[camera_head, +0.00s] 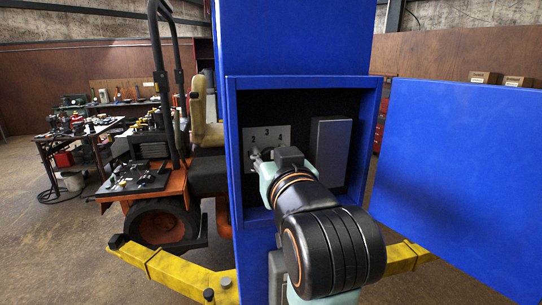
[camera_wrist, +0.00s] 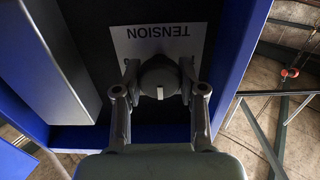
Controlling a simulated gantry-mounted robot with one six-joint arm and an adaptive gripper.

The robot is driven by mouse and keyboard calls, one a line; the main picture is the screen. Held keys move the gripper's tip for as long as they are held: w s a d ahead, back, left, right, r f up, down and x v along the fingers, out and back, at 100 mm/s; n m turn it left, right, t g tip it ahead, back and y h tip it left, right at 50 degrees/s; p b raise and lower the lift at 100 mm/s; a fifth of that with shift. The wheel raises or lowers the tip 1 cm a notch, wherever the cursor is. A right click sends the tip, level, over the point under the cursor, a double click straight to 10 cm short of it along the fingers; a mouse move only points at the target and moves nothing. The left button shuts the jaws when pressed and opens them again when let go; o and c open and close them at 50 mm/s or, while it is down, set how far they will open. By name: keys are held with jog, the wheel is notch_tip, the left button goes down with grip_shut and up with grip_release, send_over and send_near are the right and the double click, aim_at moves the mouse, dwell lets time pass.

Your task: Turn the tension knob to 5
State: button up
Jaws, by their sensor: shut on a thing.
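The tension knob (camera_wrist: 160,80) is a dark round knob on a light dial plate (camera_head: 278,133) inside the open blue cabinet. The numbers 2, 3 and 4 show on the plate in the head view; other numbers are hidden by my gripper. In the wrist view the word TENSION reads upside down. A white mark on the knob points to the bottom of that view, towards the panel's top, roughly where 3 sits. My gripper (camera_wrist: 160,92) has one finger on each side of the knob and is shut on it. In the head view my gripper (camera_head: 268,155) covers most of the knob.
A grey box (camera_head: 333,150) stands right of the dial plate inside the cabinet (camera_head: 233,150). The blue door (camera_head: 460,170) is swung open to the right. Yellow lift arms (camera_head: 180,275) lie below. An orange mower (camera_head: 165,190) stands at left.

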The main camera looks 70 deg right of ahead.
jog(key=m+p, duration=0.1)
jog(key=m, duration=0.3)
jog(key=shift+r+p, duration=0.1)
jog(key=shift+p, duration=0.3)
jog(key=m+p, duration=0.1)
jog(key=m, duration=0.4)
jog(key=shift+s+p, duration=0.1)
jog(key=shift+p, duration=0.3)
jog(key=m+p, duration=0.1)
jog(key=m, duration=0.3)
jog(key=shift+d+m, duration=0.1)
jog(key=shift+m, duration=0.3)
jog(key=shift+f+m+p, duration=0.15)
jog(key=shift+m+p, duration=0.1)
jog(key=shift+m, duration=0.75)
jog(key=shift+f+m+p, duration=0.15)
jog(key=shift+m+p, duration=0.05)
jog(key=shift+m, duration=0.8)
jog(key=o, duration=1.1)
jog(key=shift+o, duration=0.2)
